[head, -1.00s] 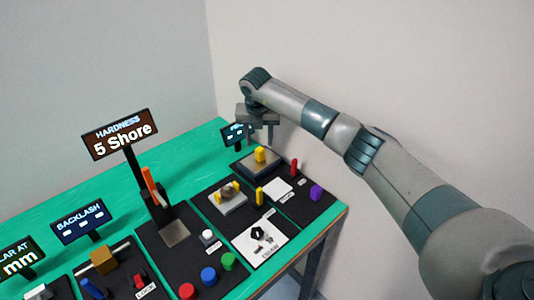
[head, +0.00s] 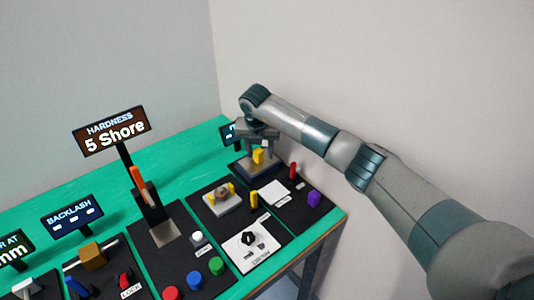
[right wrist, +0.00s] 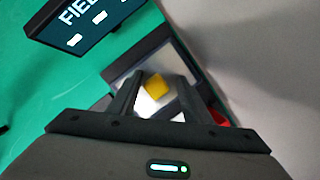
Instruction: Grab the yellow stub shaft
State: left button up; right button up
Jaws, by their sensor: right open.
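A short yellow piece (head: 258,156), which I take to be the yellow stub shaft, stands on a grey-topped block (head: 243,168) at the far right of the table. In the right wrist view the yellow piece (right wrist: 157,85) shows between the two fingers, over a pale plate. My right gripper (head: 262,151) is open, pointing down, with its fingers around the yellow piece from above. I cannot tell whether either finger touches it. The fingers hide part of the block. My left gripper is not in view.
A small sign (head: 228,133) stands close behind the block. A red peg (head: 292,171), a purple knob (head: 314,198) and a thin yellow peg (head: 254,199) stand nearby. A grey fixture (head: 222,203) with yellow posts is to the left. The wall is close behind.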

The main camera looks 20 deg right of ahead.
jog(key=shift+w+a+f, duration=0.15)
jog(key=shift+f, duration=0.05)
jog(key=shift+a, duration=0.1)
jog(key=shift+s+a+r, duration=0.1)
jog(key=shift+s+r, duration=0.1)
jog(key=shift+r, duration=0.05)
jog(key=shift+w+f, duration=0.1)
jog(key=shift+f, duration=0.05)
jog(key=c, duration=0.8)
grip_shut()
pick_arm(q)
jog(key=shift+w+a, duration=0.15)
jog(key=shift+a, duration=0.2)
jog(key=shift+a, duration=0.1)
